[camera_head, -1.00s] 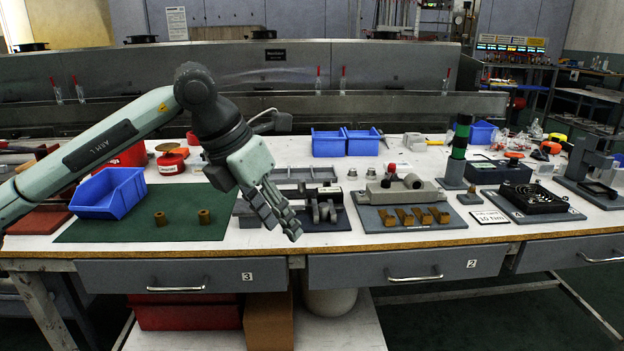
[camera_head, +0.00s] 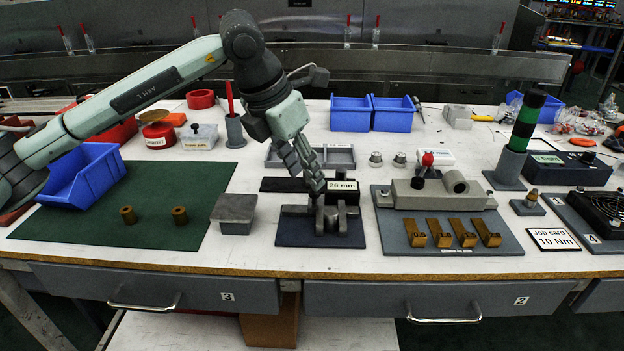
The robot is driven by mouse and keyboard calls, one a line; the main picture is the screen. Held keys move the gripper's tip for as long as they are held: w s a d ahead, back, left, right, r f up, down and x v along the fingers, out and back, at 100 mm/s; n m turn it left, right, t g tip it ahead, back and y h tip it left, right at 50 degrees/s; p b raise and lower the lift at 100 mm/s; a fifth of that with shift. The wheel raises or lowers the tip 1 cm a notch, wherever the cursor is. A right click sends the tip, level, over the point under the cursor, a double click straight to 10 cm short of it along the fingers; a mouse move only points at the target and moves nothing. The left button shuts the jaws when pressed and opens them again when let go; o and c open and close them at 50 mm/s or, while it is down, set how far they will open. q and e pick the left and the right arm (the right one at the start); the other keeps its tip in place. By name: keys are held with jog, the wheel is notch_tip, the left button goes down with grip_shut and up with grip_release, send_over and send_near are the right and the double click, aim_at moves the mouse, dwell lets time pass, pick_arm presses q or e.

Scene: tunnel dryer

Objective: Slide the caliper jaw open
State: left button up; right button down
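A grey caliper-like fixture (camera_head: 342,222) with short upright jaws stands on a dark base plate (camera_head: 290,232) at the front middle of the bench. A white label reading "26 mm" (camera_head: 344,186) stands just behind it. My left gripper (camera_head: 316,188) reaches down from the upper left, with its fingertips at or just above the left part of the fixture. The fingers overlap in this view and partly hide the jaws. I cannot tell whether they touch the fixture or how far apart they are. My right gripper is not in view.
A grey block on a pedestal (camera_head: 234,212) stands close left of the fixture. A plate (camera_head: 395,240) with several brass blocks lies close right. A grey divided tray (camera_head: 340,157) and blue bins (camera_head: 350,114) are behind. The green mat (camera_head: 165,170) has free room.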

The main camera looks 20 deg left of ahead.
aim_at(310, 196)
pick_arm(q)
jog(key=x, duration=0.3)
jog(key=shift+w+f, duration=0.15)
jog(key=shift+f, duration=0.2)
jog(key=shift+w+f, duration=0.1)
jog(key=shift+f, duration=0.1)
jog(key=shift+d+f, duration=0.1)
jog(key=c, duration=0.8)
grip_shut()
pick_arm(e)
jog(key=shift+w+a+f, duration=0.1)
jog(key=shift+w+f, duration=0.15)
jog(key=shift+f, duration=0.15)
